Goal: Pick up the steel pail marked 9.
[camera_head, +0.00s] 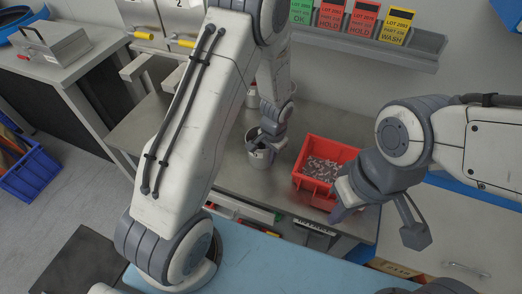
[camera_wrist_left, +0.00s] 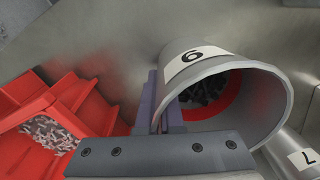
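The steel pail (camera_head: 260,157) stands on the bench under my left gripper in the head view. In the left wrist view, the pail (camera_wrist_left: 260,75) has a label that reads like a 6 in the picture; seen from above the rim, this is an upside-down 9. Dark pieces and a red band show inside it. My left gripper (camera_head: 270,136) is at the pail's rim. In the left wrist view its fingers (camera_wrist_left: 165,105) are close together with the pail's wall between them. My right gripper (camera_head: 342,200) is beside the red bin; its finger gap is unclear.
A red bin (camera_head: 301,176) of small metal parts stands right of the pail. Another steel container (camera_wrist_left: 302,158) with a label, likely an upside-down 7, is close beside the pail in the left wrist view. A rack of coloured lot cards (camera_head: 365,18) is at the back.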

